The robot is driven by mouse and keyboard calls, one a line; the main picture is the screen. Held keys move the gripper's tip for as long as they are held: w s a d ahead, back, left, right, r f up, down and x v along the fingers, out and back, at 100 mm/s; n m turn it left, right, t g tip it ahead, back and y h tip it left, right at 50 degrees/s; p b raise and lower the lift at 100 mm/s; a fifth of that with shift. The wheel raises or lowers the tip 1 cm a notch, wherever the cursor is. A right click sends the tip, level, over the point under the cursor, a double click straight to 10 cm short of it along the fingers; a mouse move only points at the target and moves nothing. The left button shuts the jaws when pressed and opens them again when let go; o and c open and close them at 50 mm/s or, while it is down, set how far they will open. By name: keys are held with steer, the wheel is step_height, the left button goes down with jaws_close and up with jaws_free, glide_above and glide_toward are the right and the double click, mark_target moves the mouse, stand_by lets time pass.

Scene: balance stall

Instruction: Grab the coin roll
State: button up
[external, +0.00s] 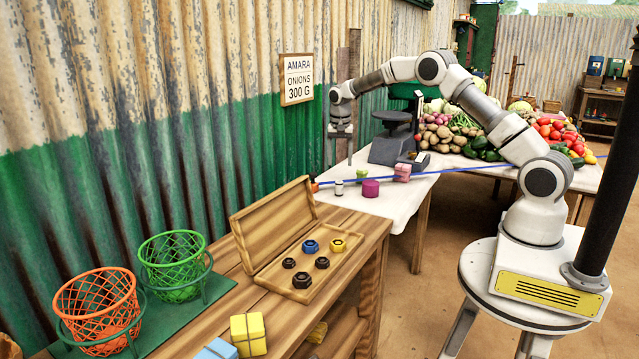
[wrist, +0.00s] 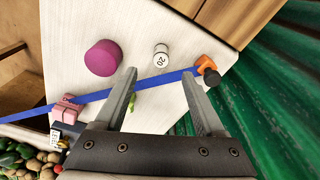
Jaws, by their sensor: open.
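A small white cylinder marked 20 (wrist: 161,55), which looks like the coin roll, stands on the pale table top. It also shows in the external view (external: 339,188), near the table's near end. My gripper (wrist: 158,73) is open and empty. In the wrist view the cylinder lies just beyond the fingertips, roughly between their lines. In the external view my gripper (external: 341,160) hangs fingers down, above the table near the wall. None of the cylinder's visible side is covered by the fingers.
A blue strip (wrist: 160,80) crosses the table between the fingers. A magenta cylinder (wrist: 103,58) is left of the white one, an orange-and-black object (wrist: 204,64) right. A small green item (wrist: 132,103) is by the left finger. Pink blocks (external: 402,172) and a scale (external: 392,145) stand farther back.

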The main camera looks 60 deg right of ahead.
mark_target(339, 182)
steer(key=f, duration=0.4)
steer(key=f+b, duration=0.1)
steer(key=f, duration=0.1)
steer(key=shift+w+d+f, duration=0.1)
steer(key=shift+w+d, duration=0.05)
steer(key=shift+d, duration=0.2)
steer(key=f, duration=0.1)
steer(key=f+b, duration=0.1)
steer(key=f, duration=0.1)
steer(key=d+f, duration=0.1)
steer(key=f, duration=0.1)
steer(key=shift+w, duration=0.35)
jaws_close()
